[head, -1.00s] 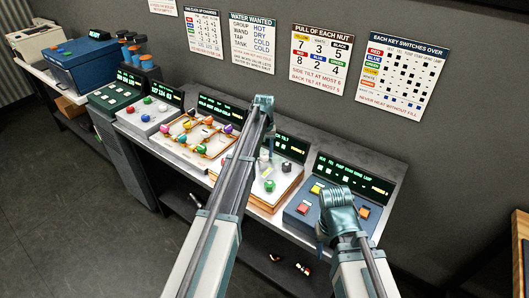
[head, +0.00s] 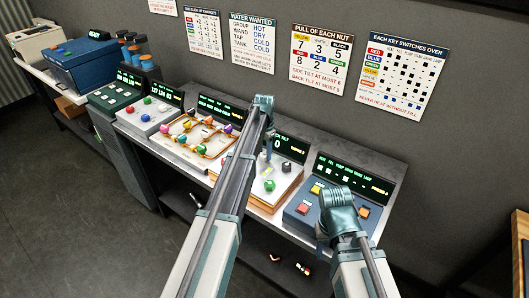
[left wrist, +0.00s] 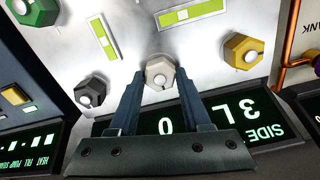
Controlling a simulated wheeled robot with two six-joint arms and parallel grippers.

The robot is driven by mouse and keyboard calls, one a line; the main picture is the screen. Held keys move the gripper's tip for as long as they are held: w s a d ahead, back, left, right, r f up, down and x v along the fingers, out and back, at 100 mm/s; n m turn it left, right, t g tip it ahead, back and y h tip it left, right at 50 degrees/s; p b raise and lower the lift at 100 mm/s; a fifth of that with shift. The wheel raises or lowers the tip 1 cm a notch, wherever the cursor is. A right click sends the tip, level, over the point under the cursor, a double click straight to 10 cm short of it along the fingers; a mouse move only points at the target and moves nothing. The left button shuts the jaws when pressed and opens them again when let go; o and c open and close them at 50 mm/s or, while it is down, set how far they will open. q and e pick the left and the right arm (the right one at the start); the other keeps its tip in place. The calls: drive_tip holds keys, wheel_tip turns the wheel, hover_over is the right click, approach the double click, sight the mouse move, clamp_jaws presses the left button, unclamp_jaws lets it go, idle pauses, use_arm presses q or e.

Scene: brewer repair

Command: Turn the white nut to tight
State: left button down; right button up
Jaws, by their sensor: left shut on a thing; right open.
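The white nut (left wrist: 159,70) sits on the silver plate (left wrist: 140,30) in the left wrist view, with a pale round knob at its centre. My left gripper (left wrist: 159,78) is shut on it, with one dark finger on each side. In the head view my left gripper (head: 267,145) points down at the back of the plate, and its fingertips and the white nut are hard to make out. My right gripper (head: 325,232) is low over the front of the blue key panel (head: 300,217); it is open, with its fingers mostly hidden by the wrist.
On the plate are a black nut (left wrist: 91,91), a yellow nut (left wrist: 241,51), a green nut (left wrist: 36,10) and two levels (left wrist: 103,38) (left wrist: 192,12). A lit display (left wrist: 215,125) stands close behind the gripper. A copper pipe (left wrist: 290,45) is at the right.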

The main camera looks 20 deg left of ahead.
sight(265, 154)
use_arm(q)
drive_tip(key=shift+m, duration=0.5)
drive_tip(key=shift+c, duration=1.8)
unclamp_jaws()
drive_tip(key=shift+r, duration=0.15)
wheel_tip(265, 154, up, 14)
drive_tip(key=p, duration=1.3)
drive_tip(key=shift+f+p, duration=0.2)
drive_tip(key=shift+p, duration=0.2)
